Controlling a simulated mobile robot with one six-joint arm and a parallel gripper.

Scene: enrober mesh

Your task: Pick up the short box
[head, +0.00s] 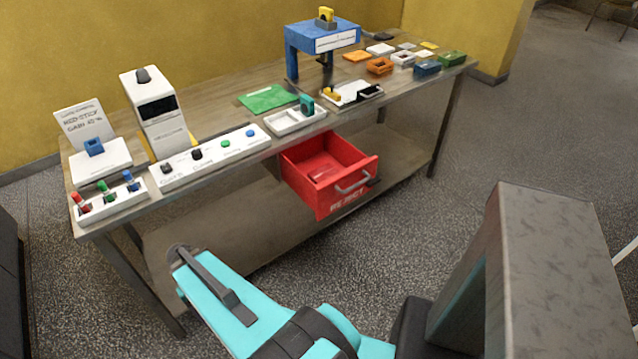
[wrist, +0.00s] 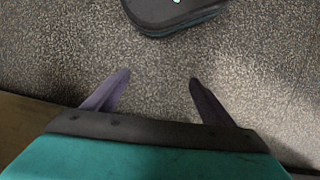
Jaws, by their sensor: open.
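Several small open boxes stand at the far right end of the bench in the head view: an orange box (head: 380,66), a white box (head: 402,58), a blue box (head: 428,68) and a green box (head: 453,58). Another small blue box (head: 94,147) sits on a white stand at the left end. I cannot tell which one is the short box. My gripper (wrist: 159,77) is open and empty in the wrist view, with only speckled floor between its fingers. My teal arm is low in front of the bench, away from all the boxes.
The bench (head: 215,99) has a red drawer (head: 320,175) pulled out at its front. A blue press frame (head: 322,37), a white machine (head: 158,110), button panels (head: 210,155) and a green sheet (head: 268,98) take up its top. The floor (head: 520,130) to the right is clear.

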